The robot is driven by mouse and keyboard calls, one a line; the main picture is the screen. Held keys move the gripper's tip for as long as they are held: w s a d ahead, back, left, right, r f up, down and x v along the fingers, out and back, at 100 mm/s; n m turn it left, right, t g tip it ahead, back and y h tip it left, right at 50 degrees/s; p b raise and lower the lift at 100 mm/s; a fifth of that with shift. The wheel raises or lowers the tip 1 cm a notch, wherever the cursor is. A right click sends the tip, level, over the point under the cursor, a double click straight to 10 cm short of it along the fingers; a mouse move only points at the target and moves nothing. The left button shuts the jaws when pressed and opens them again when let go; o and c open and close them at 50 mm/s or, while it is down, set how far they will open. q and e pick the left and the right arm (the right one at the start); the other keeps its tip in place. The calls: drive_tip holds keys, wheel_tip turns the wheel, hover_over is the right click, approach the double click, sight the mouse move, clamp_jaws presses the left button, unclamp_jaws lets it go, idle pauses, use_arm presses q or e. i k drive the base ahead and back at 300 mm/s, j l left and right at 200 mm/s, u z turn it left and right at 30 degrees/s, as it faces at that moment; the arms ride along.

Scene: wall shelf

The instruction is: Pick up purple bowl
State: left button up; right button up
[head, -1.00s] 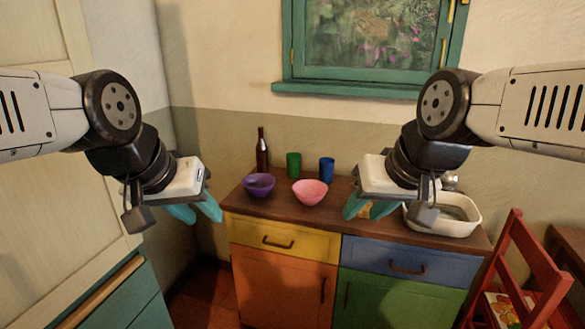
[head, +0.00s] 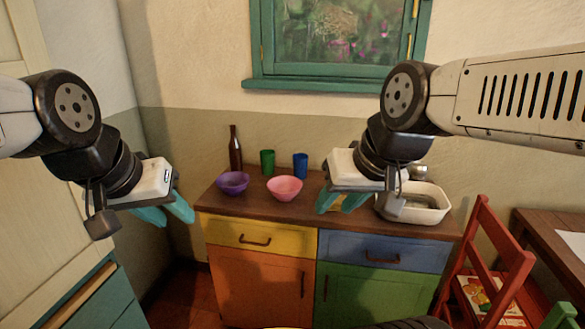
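The purple bowl (head: 233,183) stands upright on the left part of the wooden cabinet top, left of the pink bowl (head: 285,188). My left gripper (head: 171,217) hangs in the air to the left of the purple bowl and apart from it, with its teal fingers pointing down and right. My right gripper (head: 338,205) is to the right of the pink bowl, in front of the cabinet top in the picture. The two teal fingers of each gripper show a gap, and nothing is seen between them.
A brown bottle (head: 235,150), a green cup (head: 267,162) and a blue cup (head: 300,166) stand behind the bowls. A red chair (head: 497,262) stands at the right.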

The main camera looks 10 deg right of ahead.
sight(233, 184)
drive_tip(key=i+j, duration=0.2)
drive_tip(key=i, duration=0.3)
drive_tip(key=i+j, duration=0.2)
drive_tip(key=i, duration=0.25)
drive_tip(key=i+j, duration=0.2)
drive_tip(key=i, duration=0.3)
